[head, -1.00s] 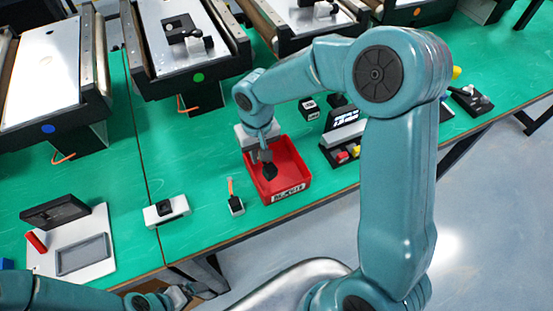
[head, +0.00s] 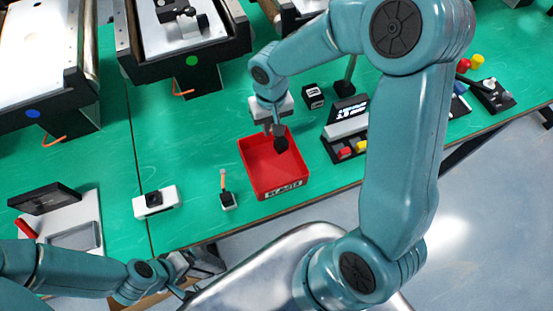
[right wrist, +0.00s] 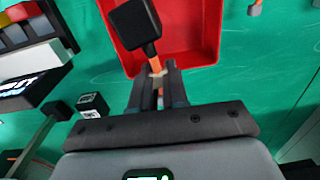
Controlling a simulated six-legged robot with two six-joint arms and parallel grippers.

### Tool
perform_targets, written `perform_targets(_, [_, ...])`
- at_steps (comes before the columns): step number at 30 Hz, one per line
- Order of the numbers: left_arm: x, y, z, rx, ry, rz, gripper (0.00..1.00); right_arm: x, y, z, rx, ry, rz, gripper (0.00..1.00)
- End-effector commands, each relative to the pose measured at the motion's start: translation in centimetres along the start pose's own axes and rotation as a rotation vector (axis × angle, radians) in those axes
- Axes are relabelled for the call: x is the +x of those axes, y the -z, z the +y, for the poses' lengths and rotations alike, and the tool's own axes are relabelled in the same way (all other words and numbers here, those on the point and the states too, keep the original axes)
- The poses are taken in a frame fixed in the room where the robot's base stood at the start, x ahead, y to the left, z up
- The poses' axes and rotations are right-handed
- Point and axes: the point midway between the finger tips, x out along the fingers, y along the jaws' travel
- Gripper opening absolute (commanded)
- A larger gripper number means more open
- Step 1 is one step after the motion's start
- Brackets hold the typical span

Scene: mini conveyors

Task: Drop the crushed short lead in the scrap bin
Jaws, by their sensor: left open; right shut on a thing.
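The red scrap bin (head: 256,179) stands on the green table, with a white label on its front wall; it also shows in the right wrist view (right wrist: 205,35). My right gripper (head: 272,131) is shut on the crushed short lead (head: 281,144), near the bin's back side. In the right wrist view the lead's black block (right wrist: 135,22) sticks out past the fingertips (right wrist: 157,75), with a short orange piece between. The block overlaps the bin's left part there; its exact height is hard to tell. My left gripper (head: 195,266) is open and empty at the table's front edge.
A small black connector with an orange lead (head: 227,200) stands left of the bin. A white fixture (head: 156,201) is further left. A black rack with coloured pieces (head: 345,143) and a small black cube (head: 313,97) are to the right. Conveyors stand behind.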

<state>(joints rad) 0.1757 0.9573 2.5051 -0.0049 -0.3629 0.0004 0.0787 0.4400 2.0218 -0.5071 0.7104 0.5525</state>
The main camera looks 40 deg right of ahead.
Motion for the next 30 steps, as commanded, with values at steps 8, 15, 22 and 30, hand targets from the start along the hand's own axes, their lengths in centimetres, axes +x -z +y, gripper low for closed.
perform_targets(8, [2.4, 0.1, -0.9, 0.0, 0.0, 0.0, 0.93, 3.6, -0.1, 0.0, -0.002, 0.0, -0.002, 0.0])
perform_targets(15, [3.6, 0.1, -1.3, 0.0, 0.0, 0.0, 0.93, 5.6, 0.1, 0.1, -0.003, 0.0, -0.001, 0.0])
perform_targets(22, [3.5, 0.1, -1.3, 0.0, 0.0, 0.0, 0.93, 5.5, 0.3, 0.3, -0.004, 0.0, 0.0, 0.0])
perform_targets(30, [3.5, 0.1, -1.3, 0.0, 0.0, 0.0, 0.93, 5.5, 0.3, 0.3, -0.004, 0.0, -0.001, 0.44])
